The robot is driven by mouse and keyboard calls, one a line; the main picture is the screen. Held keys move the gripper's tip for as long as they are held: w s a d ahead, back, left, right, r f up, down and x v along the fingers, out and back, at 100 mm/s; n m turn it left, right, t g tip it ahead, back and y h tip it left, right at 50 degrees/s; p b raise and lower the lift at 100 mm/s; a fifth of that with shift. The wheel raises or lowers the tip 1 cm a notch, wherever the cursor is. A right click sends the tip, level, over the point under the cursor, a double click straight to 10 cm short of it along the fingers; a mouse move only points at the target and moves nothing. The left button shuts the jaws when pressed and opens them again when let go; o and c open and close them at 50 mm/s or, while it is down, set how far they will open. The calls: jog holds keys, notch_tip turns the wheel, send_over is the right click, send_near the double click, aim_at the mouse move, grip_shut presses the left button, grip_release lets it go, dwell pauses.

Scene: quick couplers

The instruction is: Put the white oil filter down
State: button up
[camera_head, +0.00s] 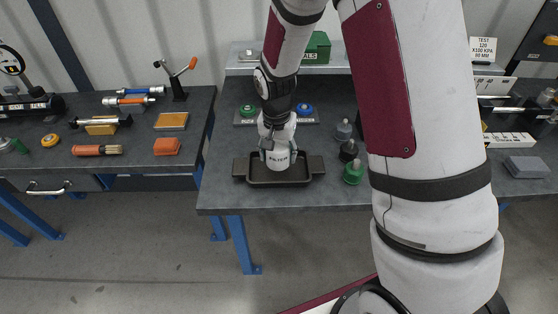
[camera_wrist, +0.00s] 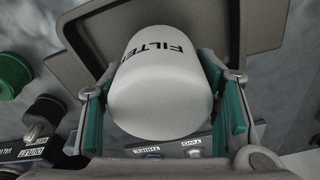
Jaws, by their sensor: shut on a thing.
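The white oil filter (camera_head: 279,157) is a white cylinder with dark lettering, held upright between the fingers of my gripper (camera_head: 277,147). In the wrist view the filter (camera_wrist: 162,85) sits between the green-padded fingers of the gripper (camera_wrist: 165,115). In the head view the filter is over the dark tray (camera_head: 312,179), which has a handle at each end and stands near the front edge of the middle table. The tray rim also shows behind the filter in the wrist view (camera_wrist: 262,25). I cannot tell whether the filter's base touches the tray floor.
Behind the tray is a strip with a green cap (camera_head: 248,110) and a blue cap (camera_head: 304,109). The table left of the tray is clear.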

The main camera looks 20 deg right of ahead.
jog(key=shift+s+f, duration=0.15)
jog(key=shift+f, duration=1.3)
jog(key=shift+f, duration=0.15)
jog(key=o, duration=1.1)
jog(key=r, duration=0.4)
jog(key=s+r, duration=0.1)
jog(key=r, duration=0.3)
jog(key=a+r, duration=0.1)
jog(key=r, duration=0.3)
jog(key=shift+s+r, duration=0.15)
jog(key=shift+r, duration=0.05)
notch_tip(320, 180, up, 6)
jog(key=n, duration=0.1)
send_over(279, 162)
jog(key=s, duration=0.1)
jog(key=s+r+n+t, duration=0.1)
jog(key=s+r+n, duration=0.1)
jog(key=s, duration=0.5)
jog(key=s+r+n+t, duration=0.1)
jog(key=s+r+n, duration=0.1)
jog(key=s+r, duration=0.3)
jog(key=s+d+r+n+t, duration=0.1)
jog(key=s+r, duration=0.3)
jog(key=s, duration=0.5)
jog(key=shift+s+d+n+t+y, duration=0.1)
jog(key=shift+s+n+t+y, duration=0.2)
jog(key=shift+n, duration=0.3)
